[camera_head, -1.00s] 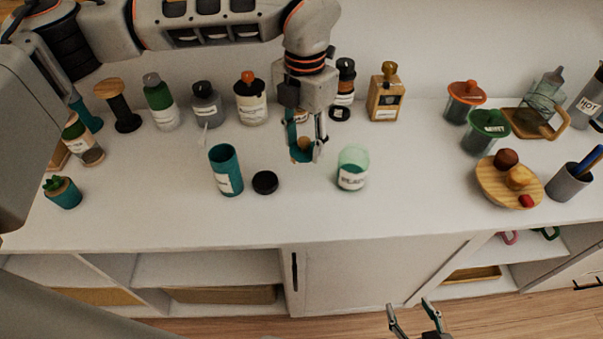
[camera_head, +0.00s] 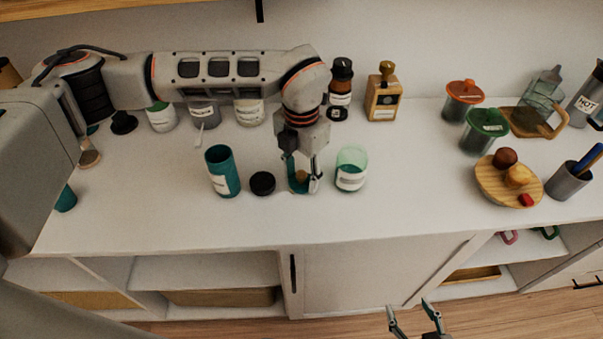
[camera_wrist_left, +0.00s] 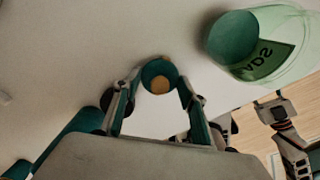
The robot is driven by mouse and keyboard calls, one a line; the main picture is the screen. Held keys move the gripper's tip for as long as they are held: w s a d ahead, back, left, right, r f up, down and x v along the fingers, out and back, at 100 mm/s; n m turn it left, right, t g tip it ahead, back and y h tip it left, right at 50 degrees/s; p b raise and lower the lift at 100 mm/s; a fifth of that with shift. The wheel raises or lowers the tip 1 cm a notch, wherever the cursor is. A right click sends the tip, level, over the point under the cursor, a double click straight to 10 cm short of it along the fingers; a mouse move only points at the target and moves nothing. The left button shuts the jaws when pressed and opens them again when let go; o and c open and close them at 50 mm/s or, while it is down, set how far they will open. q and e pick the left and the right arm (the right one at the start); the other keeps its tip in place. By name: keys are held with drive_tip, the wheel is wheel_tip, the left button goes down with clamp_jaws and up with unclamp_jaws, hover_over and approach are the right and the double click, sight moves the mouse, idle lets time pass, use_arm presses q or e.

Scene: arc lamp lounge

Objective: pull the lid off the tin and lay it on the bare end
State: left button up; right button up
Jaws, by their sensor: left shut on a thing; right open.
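The teal tin (camera_head: 223,174) stands upright and open-topped on the white counter, its label facing front; it partly shows in the left wrist view (camera_wrist_left: 72,140). My left gripper (camera_head: 302,186) is shut on a teal round lid with a tan knob (camera_wrist_left: 160,84), right of the tin. The lid is low over the counter; whether it touches is unclear. A black round piece (camera_head: 262,184) lies between the tin and the gripper. My right gripper (camera_head: 416,322) is open and empty, low in front of the cabinet.
A pale green glass jar (camera_head: 351,170) stands close right of my left gripper. A round wooden board (camera_head: 486,190) with small items, lidded jars and a grey cup (camera_head: 569,181) are on the right. Several bottles line the back. The counter (camera_head: 410,190) between jar and board is bare.

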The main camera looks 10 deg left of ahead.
use_arm(q)
drive_tip(key=shift+f, duration=0.2)
drive_tip(key=o, duration=1.2)
